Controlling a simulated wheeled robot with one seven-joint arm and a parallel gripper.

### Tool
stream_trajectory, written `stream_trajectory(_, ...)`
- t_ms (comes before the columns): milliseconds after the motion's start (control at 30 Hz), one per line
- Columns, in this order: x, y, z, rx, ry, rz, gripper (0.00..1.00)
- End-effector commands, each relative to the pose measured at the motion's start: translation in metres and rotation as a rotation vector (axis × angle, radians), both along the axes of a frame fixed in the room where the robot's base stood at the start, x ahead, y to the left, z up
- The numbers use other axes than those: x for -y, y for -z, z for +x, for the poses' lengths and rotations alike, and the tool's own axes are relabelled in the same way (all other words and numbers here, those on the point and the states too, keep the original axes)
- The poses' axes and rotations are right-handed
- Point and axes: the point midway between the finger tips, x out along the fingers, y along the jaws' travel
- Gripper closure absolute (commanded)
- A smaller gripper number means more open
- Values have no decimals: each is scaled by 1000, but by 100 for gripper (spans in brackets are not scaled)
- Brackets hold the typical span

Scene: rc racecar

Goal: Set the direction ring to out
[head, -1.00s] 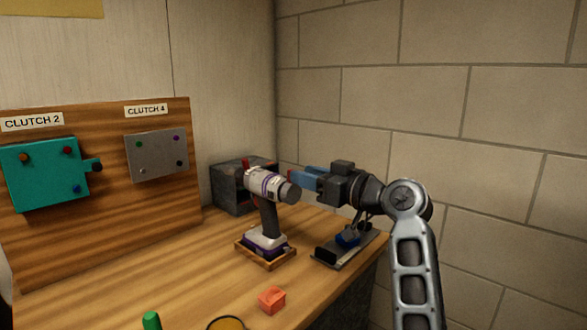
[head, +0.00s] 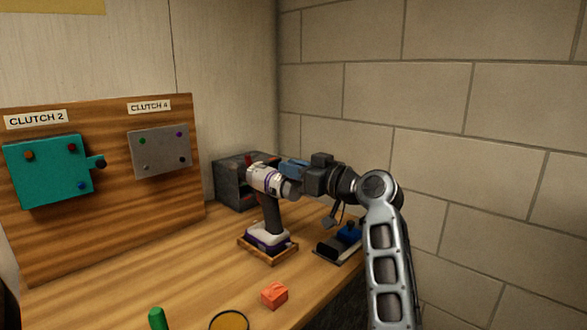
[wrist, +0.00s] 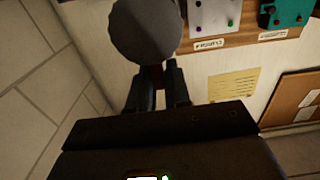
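A white, purple and grey drill (head: 264,180) stands upright in a wooden tray (head: 250,252) on the bench, its dark chuck (head: 291,190) pointing right. A red piece shows at the back of its top. I cannot single out the direction ring or read its setting. My gripper (head: 285,162) is level with the drill's top, its blue fingers behind the chuck; whether they touch is hidden. In the wrist view my gripper (wrist: 157,72) has its fingers a little apart, with something dark red visible between them. The chuck's round grey face (wrist: 147,30) fills the top there.
A dark box (head: 232,187) stands behind the drill. A wooden board (head: 110,220) with teal and grey plates is at left. An orange block (head: 274,295) and a green item (head: 157,317) lie in front. A blue-topped device (head: 345,240) sits below my arm. A brick wall bounds the right.

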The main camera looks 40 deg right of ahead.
Motion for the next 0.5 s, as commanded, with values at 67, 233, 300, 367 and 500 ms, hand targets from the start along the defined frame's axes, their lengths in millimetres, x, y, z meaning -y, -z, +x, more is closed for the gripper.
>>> stream_trajectory(67,0,0,0,0,0,0,96)
stream_trajectory(233,0,0,0,0,0,0,100)
stream_trajectory(300,0,0,0,0,0,-1,100)
stream_trajectory(367,0,1,0,0,0,-4,100)
stream_trajectory(500,-1,2,0,1,1,-35,100)
